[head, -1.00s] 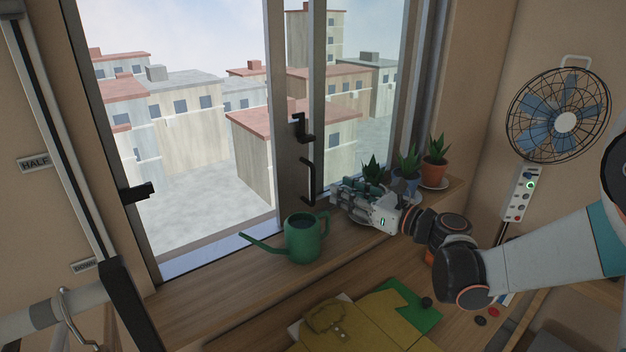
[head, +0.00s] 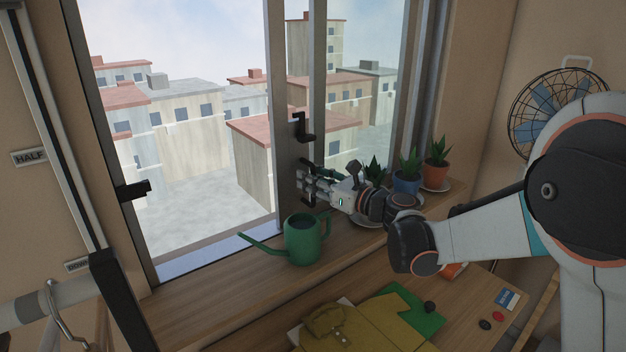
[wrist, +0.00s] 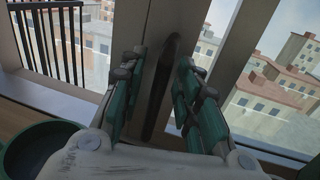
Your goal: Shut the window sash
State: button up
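The window sash (head: 289,160) is slid to the right, its grey upright edge standing well apart from the left window frame. It carries a black latch (head: 301,128) and, below that, a black bar handle (wrist: 160,88). My gripper (head: 304,187) is at the handle, above the sill. In the wrist view my gripper (wrist: 160,68) has its fingers on either side of the handle, with gaps showing, so it looks open around the handle. In the head view the fingers hide most of the handle. A black catch (head: 133,190) sits on the left frame.
A green watering can (head: 303,240) stands on the wooden sill (head: 215,290) just left of and below my gripper, its spout pointing left. Potted plants (head: 407,180) stand at the sill's right end. Folded clothes (head: 375,322) lie on the table below.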

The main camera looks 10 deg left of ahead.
grip_shut()
jog(key=s+a, duration=1.2)
jog(key=s, duration=0.2)
jog(key=shift+a, duration=0.15)
grip_release()
jog(key=shift+w, duration=0.1)
jog(key=v, duration=0.7)
jog(key=shift+d, duration=0.25)
